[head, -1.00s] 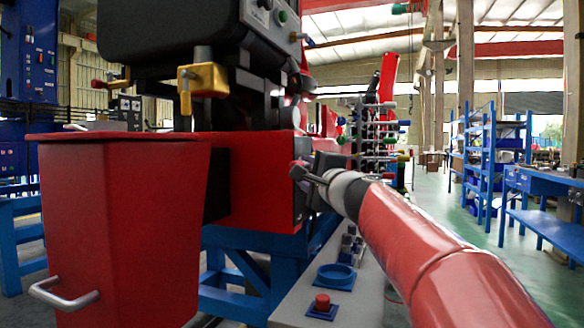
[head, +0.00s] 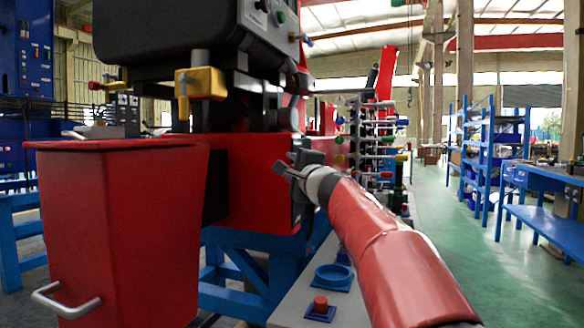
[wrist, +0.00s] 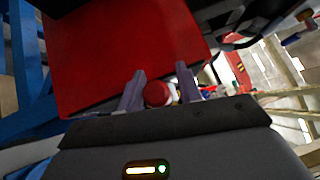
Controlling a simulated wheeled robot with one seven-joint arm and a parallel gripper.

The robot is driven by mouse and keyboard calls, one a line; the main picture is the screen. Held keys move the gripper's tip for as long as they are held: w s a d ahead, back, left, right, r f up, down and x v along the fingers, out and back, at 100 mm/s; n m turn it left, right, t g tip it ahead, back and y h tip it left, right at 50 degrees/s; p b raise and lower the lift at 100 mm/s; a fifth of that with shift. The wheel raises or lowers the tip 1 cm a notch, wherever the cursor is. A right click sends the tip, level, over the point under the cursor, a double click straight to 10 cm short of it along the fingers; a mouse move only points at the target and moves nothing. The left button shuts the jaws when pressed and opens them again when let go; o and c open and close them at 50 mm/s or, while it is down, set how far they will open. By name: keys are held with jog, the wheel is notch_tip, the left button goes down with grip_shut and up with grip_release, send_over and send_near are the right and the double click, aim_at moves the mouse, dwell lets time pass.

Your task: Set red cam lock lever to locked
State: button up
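A round red knob (wrist: 157,94) shows between the fingers of my gripper (wrist: 160,80) in the wrist view. It looks close to the left finger, with a gap to the right finger. I cannot tell whether it is the end of the red cam lock lever, or whether it touches a finger. My gripper is open. In the head view my gripper (head: 283,168) is in front of the right part of a red machine block (head: 250,185). No lever shaft or lock position can be made out, and my gripper may hide it.
A large red bin (head: 120,230) with a metal handle stands at the left. A brass clamp (head: 203,82) sits above the block. A grey bench with a red button (head: 320,303) and a blue ring (head: 334,275) lies below my arm. Open green floor is at the right.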

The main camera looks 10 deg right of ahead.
grip_shut()
